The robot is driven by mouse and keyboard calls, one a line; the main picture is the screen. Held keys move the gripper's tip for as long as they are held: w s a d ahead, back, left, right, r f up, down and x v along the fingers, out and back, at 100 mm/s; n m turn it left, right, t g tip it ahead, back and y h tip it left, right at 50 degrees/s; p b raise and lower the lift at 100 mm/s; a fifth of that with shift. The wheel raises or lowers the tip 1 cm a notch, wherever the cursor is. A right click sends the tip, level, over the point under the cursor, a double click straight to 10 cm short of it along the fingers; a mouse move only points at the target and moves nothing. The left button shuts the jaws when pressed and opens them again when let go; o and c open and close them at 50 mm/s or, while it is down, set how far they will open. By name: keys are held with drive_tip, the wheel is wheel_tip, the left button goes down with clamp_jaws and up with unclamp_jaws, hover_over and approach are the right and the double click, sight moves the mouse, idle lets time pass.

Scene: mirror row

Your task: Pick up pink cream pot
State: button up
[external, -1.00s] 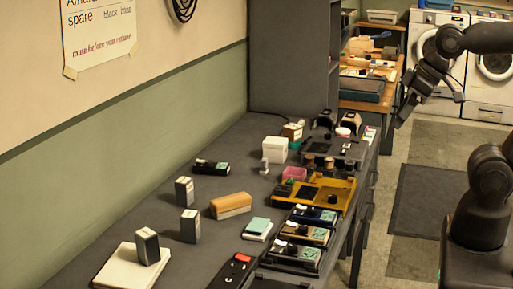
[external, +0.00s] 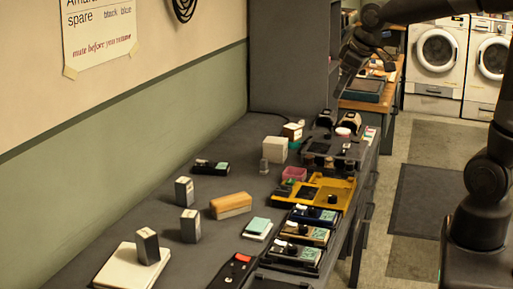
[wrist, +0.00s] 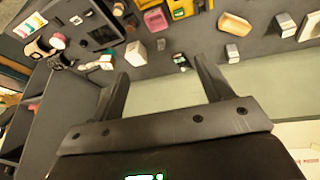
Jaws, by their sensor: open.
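The pink cream pot (external: 343,131) looks like a small, low round pot with a pink and whitish surface. It stands at the far end of the dark bench, near the tall grey cabinet side. In the wrist view a pale pink round pot (wrist: 57,41) shows at the upper left, outside my fingers. My gripper (external: 341,90) is above the far end of the bench, higher than the pot and apart from it. In the wrist view my gripper (wrist: 162,72) is open, with nothing between its fingers.
Dark rounded items (external: 352,120) stand close behind the pot. A white box (external: 274,149), a pink bin (external: 293,173) and a yellow tray (external: 338,193) are nearer. The tall grey cabinet (external: 290,60) rises at the bench's far end.

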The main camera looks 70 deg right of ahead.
drive_tip(key=w+d+f, duration=0.3)
drive_tip(key=w+d, duration=0.3)
drive_tip(key=d, duration=0.5)
drive_tip(key=m, duration=0.4)
approach(345, 130)
drive_tip(key=shift+g, duration=0.3)
drive_tip(key=x, duration=0.4)
drive_tip(key=shift+w+a+f, duration=0.15)
drive_tip(key=shift+w+f, duration=0.05)
drive_tip(key=shift+w, duration=0.25)
drive_tip(key=shift+x, duration=3)
drive_tip(key=shift+s, duration=0.1)
drive_tip(key=c, duration=1)
